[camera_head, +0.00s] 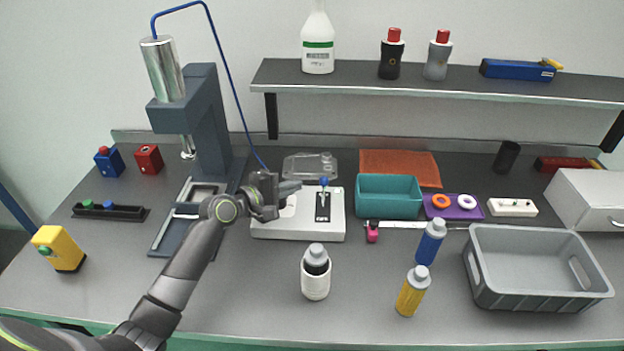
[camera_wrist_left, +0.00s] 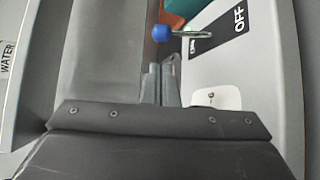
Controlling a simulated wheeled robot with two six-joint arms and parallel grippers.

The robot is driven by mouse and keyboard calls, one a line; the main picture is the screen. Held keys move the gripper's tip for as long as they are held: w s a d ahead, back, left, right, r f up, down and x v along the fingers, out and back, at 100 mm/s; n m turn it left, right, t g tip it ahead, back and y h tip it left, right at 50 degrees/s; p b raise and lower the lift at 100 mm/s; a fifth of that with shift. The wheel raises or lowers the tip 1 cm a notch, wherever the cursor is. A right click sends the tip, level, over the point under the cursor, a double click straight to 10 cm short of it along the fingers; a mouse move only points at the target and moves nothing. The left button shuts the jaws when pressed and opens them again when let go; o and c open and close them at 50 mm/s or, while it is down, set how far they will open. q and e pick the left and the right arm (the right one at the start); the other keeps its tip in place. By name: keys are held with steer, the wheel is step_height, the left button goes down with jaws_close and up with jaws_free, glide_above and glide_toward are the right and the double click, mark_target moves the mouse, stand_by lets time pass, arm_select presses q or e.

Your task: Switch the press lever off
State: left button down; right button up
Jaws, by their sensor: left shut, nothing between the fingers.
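The press lever (camera_head: 324,182) has a blue ball knob and a thin metal stem. It stands on a black plate (camera_head: 322,207) set in a light grey control box (camera_head: 283,229). In the left wrist view the blue knob (camera_wrist_left: 161,33) shows just beyond my fingertips, and the black plate (camera_wrist_left: 225,28) bears the word OFF. My left gripper (camera_head: 297,186) is shut and empty, left of the lever, over the box. In the wrist view its fingertips (camera_wrist_left: 160,72) look apart from the knob. My right gripper is out of view.
The dark press (camera_head: 205,125) stands left behind my arm. A teal bin (camera_head: 388,207) sits right of the box. A white bottle (camera_head: 315,281) stands in front, with blue and yellow bottles (camera_head: 411,294) and a grey crate (camera_head: 540,307) further right.

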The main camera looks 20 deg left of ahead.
mark_target(324, 192)
arm_select(q)
steer(key=x, duration=0.5)
steer(key=shift+w+d, duration=0.1)
steer(key=shift+w, duration=0.1)
steer(key=shift+w+d+f, duration=0.25)
steer(key=shift+w+d, duration=0.1)
steer(key=shift+w, duration=0.2)
